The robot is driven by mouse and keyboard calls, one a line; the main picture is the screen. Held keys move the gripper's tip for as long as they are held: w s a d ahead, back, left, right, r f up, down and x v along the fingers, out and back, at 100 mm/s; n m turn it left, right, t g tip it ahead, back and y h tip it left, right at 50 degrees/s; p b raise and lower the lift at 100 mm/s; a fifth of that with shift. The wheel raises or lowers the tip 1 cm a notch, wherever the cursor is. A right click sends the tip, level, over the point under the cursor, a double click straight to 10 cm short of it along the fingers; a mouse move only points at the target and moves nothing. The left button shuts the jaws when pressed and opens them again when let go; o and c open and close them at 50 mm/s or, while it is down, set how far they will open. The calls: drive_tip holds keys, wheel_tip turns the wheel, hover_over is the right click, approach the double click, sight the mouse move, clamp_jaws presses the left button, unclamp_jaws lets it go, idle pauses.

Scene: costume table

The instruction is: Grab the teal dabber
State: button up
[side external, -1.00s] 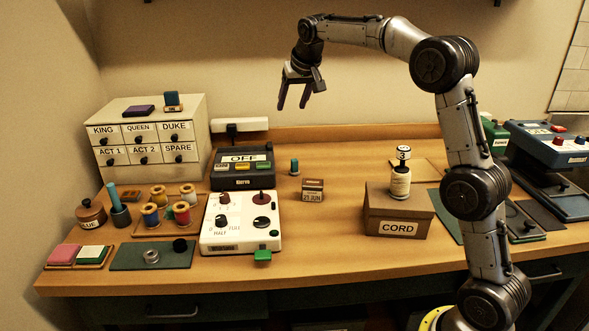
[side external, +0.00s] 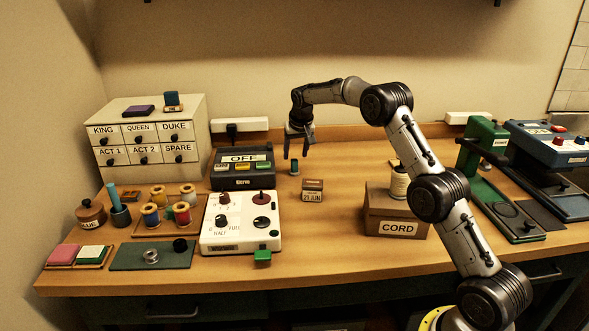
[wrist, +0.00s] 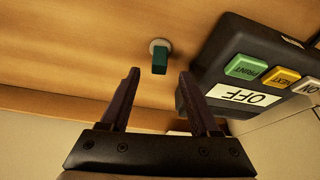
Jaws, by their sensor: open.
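The small teal dabber (side external: 294,167) stands upright on the table, right of the dark console, in the side external view. In the wrist view the dabber (wrist: 160,60) shows a teal body on a round pale end. My gripper (side external: 295,154) is open and empty, fingers pointing down, close above the dabber. In the wrist view the dabber lies just beyond the gap between the fingertips (wrist: 159,76), roughly centred. The exact height gap is hard to tell.
The dark console (side external: 242,167) with the OFF label stands close on the left; in the wrist view it (wrist: 215,60) is near one finger. A date block (side external: 312,190) sits in front and the CORD box (side external: 398,222) to the right. Bare table lies between them.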

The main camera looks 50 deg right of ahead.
sight(295, 160)
drive_tip(key=shift+x, duration=2.65)
drive_tip(key=shift+c, duration=0.3)
clamp_jaws()
